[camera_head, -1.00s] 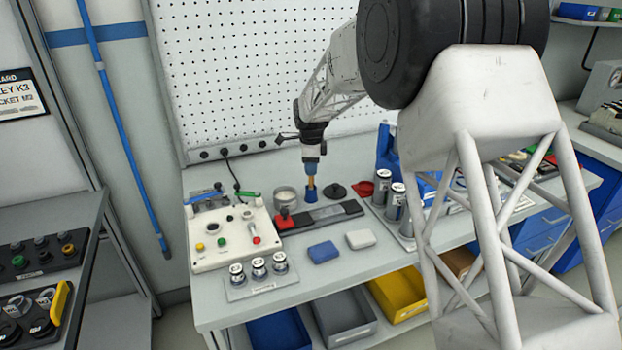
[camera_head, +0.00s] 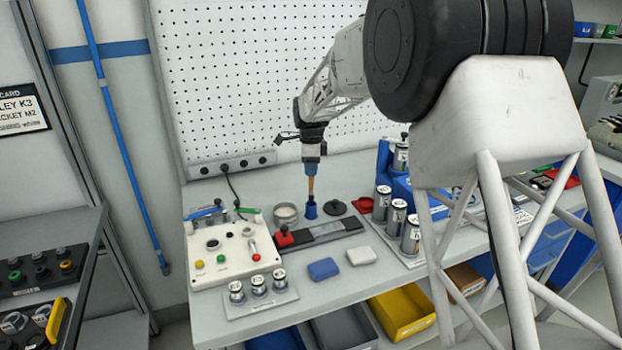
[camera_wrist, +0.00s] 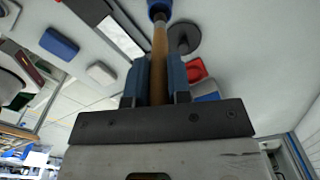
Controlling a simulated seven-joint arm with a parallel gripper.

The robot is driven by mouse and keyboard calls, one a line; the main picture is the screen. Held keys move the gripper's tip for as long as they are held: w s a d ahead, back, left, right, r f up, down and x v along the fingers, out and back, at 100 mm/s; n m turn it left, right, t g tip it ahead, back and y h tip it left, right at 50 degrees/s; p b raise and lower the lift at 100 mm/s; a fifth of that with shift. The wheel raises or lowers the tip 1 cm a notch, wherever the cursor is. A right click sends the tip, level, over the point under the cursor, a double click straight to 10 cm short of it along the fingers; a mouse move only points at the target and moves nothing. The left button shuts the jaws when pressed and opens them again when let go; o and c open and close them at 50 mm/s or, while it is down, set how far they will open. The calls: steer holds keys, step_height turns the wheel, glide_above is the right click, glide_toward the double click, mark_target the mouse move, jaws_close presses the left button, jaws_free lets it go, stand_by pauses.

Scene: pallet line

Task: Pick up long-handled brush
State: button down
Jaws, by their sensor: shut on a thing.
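The brush's wooden handle (camera_head: 311,186) is upright below my gripper (camera_head: 312,160). In the wrist view, the handle (camera_wrist: 160,48) runs between the two blue fingers of my gripper (camera_wrist: 160,80), which are shut on it. The handle's lower end meets a blue cup-like piece (camera_head: 310,211) on the bench, also at the top edge of the wrist view (camera_wrist: 159,9). The brush's bristles are not visible. I cannot tell whether the handle's end is still inside the blue piece.
A round tin (camera_head: 285,215) stands left and a black disc (camera_head: 336,207) right of the blue piece. A control box (camera_head: 218,251) is at left; metal cylinders (camera_head: 411,236) stand at right. The pegboard (camera_head: 240,90) is behind.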

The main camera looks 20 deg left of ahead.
steer(key=shift+r, duration=2.2)
steer(key=s+a, duration=0.6)
steer(key=shift+s+a, duration=0.2)
steer(key=shift+f, duration=0.15)
steer(key=shift+f, duration=3.4)
step_height(320, 180, up, 7)
stand_by(1.0)
